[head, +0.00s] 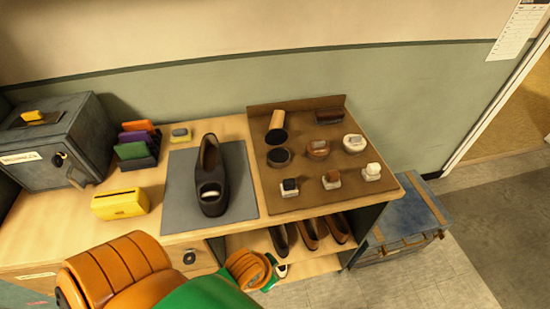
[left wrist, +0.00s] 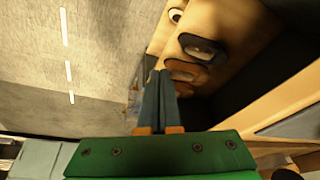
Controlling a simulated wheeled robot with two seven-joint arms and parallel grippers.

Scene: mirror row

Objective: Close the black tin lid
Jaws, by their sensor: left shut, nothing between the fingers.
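A dark round tin (head: 279,157), apparently the black tin, sits at the left of a brown board (head: 305,201) on the bench. My right gripper is not in view.
A dark shoe (head: 209,180) stands on a grey mat (head: 180,213) left of the board. Brown and pale tins and several small blocks share the board. A yellow box (head: 120,203) and grey safe (head: 57,140) stand left. A blue chest (head: 402,227) stands right.

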